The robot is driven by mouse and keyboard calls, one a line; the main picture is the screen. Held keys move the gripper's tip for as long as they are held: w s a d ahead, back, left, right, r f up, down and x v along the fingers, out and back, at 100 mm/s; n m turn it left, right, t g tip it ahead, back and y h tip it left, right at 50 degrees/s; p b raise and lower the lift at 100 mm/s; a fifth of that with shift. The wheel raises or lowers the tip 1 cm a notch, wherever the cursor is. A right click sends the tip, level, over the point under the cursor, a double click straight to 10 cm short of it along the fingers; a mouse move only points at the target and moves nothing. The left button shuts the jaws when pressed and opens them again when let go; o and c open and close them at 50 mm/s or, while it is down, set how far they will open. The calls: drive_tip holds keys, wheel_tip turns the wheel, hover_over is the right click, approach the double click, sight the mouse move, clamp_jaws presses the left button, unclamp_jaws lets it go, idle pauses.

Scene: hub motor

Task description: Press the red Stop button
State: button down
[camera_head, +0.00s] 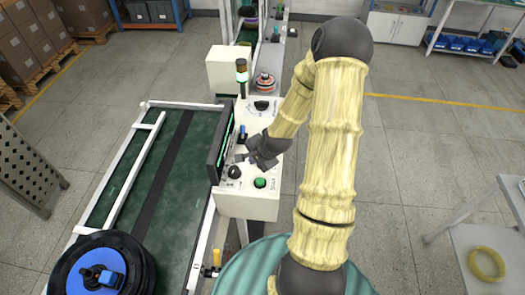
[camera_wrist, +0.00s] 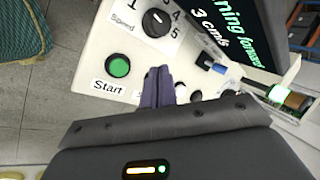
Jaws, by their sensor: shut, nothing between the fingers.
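The red Stop button itself does not show in either view; my gripper and wrist cover part of the panel. A white control panel (camera_head: 247,206) carries a green Start button (camera_head: 260,183), which also shows in the wrist view (camera_wrist: 118,67). A label beginning with "S" peeks out beside my fingers in the wrist view, mostly hidden. My gripper (camera_wrist: 157,72) is shut and empty, its fingertips over the panel just right of the Start button. Whether they touch the panel I cannot tell. In the head view my gripper (camera_head: 240,158) is above the panel's middle.
A black speed dial (camera_wrist: 156,22) sits near the Start button. A screen (camera_wrist: 225,35) reads "3 cm/s" and stands along the panel's edge. A blue switch (camera_head: 243,131) and a signal tower lit green (camera_head: 241,75) stand farther back. A green conveyor (camera_head: 120,190) runs at left.

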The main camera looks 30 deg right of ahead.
drive_tip(key=w+d+r+m+t+p, duration=0.2)
drive_tip(key=d+m+p, duration=0.4)
drive_tip(key=m, duration=0.4)
drive_tip(key=shift+w+r+t, duration=0.2)
drive_tip(key=shift+w+t, duration=0.55)
drive_tip(key=shift+t, duration=0.05)
drive_tip(key=shift+d+f, duration=0.1)
wheel_tip(320, 180, down, 9)
drive_tip(key=b, duration=0.6)
idle(0.8)
drive_tip(key=shift+f+b, duration=0.25)
drive_tip(key=shift+b, duration=0.3)
